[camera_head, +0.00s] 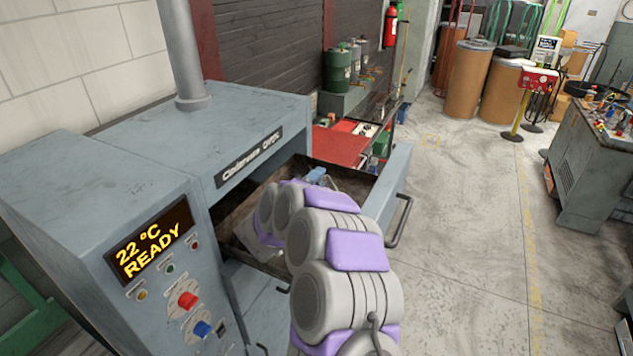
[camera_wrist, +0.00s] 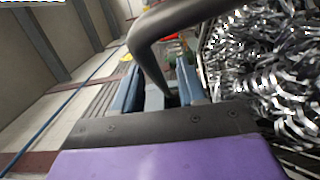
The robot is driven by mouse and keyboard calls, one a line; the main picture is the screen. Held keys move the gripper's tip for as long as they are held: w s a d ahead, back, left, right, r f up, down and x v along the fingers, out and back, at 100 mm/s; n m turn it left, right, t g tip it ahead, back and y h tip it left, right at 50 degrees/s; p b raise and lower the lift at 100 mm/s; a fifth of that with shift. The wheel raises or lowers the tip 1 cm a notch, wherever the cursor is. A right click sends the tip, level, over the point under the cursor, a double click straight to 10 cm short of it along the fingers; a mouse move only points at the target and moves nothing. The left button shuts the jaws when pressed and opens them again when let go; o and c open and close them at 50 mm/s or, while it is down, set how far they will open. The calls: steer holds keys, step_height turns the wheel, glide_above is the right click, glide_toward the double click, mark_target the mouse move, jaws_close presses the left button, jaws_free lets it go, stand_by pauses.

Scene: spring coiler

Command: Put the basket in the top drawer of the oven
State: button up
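The oven (camera_head: 130,185) is a grey-blue cabinet at left, its display reading 22 °C READY. Its top drawer (camera_head: 385,200) is pulled out to the right, showing a dark interior. My arm reaches over the drawer and hides much of it. My gripper (camera_head: 316,175) is small at the drawer's far side. In the wrist view its blue fingers (camera_wrist: 160,82) stand apart, with a dark curved handle (camera_wrist: 148,55) running down between them; firm contact is not clear. Shiny metal pieces (camera_wrist: 265,70) fill the right side there, apparently the basket's load. The basket is not clearly visible in the head view.
The drawer's bar handle (camera_head: 402,220) sticks out at right. A red bench surface (camera_head: 340,146) and green drum (camera_head: 337,72) stand behind the drawer. A cluttered workbench (camera_head: 590,150) is far right. The concrete floor between is clear.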

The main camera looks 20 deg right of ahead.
steer(key=shift+a, duration=0.1)
steer(key=p+v, duration=0.1)
steer(key=v, duration=1.1)
